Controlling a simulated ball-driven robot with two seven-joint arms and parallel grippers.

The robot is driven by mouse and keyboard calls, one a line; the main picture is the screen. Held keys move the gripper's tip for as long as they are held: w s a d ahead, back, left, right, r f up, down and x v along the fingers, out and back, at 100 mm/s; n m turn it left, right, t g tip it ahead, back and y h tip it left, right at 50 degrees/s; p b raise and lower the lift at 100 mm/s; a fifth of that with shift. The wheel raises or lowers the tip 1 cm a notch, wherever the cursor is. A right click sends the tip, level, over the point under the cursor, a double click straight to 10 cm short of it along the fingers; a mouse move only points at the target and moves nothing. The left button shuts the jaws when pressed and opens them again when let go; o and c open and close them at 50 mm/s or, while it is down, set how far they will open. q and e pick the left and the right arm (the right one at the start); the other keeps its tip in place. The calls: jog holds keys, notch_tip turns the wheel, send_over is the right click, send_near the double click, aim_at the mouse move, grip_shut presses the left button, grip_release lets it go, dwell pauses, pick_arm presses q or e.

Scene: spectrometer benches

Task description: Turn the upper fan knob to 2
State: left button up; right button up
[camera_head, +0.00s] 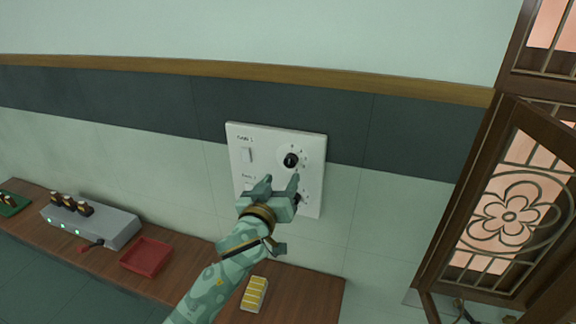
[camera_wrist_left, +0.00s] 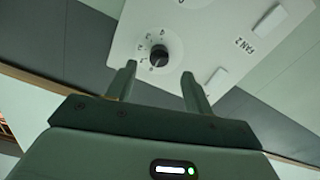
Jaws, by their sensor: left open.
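A white wall panel (camera_head: 238,134) carries an upper fan knob (camera_head: 291,160), black and round, with small marks around it. A lower dark knob (camera_head: 297,198) shows partly behind my gripper. My left gripper (camera_head: 278,182) is open and empty in front of the panel, just below the upper knob in the head view. In the wrist view the panel is upside down. There the upper knob (camera_wrist_left: 159,55) appears between and beyond my left fingertips (camera_wrist_left: 158,70), with no contact visible. Its pointer setting is too small to read. My right gripper is out of view.
Rocker switches (camera_head: 246,155) sit left of the knobs. Below is a wooden bench (camera_head: 200,284) with a grey box (camera_head: 118,224), a red tray (camera_head: 146,257) and a yellow-striped block (camera_head: 254,294). A latticed wooden window (camera_head: 510,215) stands at right.

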aim_at(290, 165)
pick_arm(q)
jog(key=x, duration=0.6)
jog(key=shift+w, duration=0.15)
jog(key=c, duration=1)
